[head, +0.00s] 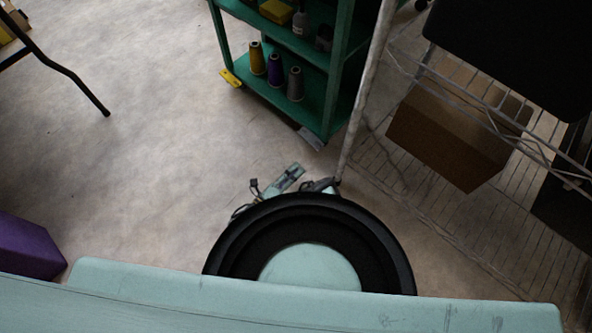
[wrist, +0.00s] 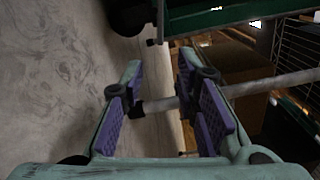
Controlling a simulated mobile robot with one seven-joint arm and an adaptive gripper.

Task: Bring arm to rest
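My gripper (wrist: 160,68) shows in the wrist view, with two teal fingers and purple ribbed pads. The fingers are apart and I see nothing clasped between the pads. A pale pole (wrist: 270,84) with a dark end runs across the view beyond the fingers, partly hidden by the right one. I cannot tell how far it is from them. In the head view, a small teal part with dark cables sticks out past the round black part of my body; most of my arm is hidden there.
In the head view, a green shelf (head: 297,107) holds thread cones, including a yellow one (head: 257,58). The pale pole (head: 362,95) rises beside it. A brown box (head: 445,138) and wire racking (head: 480,100) are right. A purple block (head: 25,246) is left.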

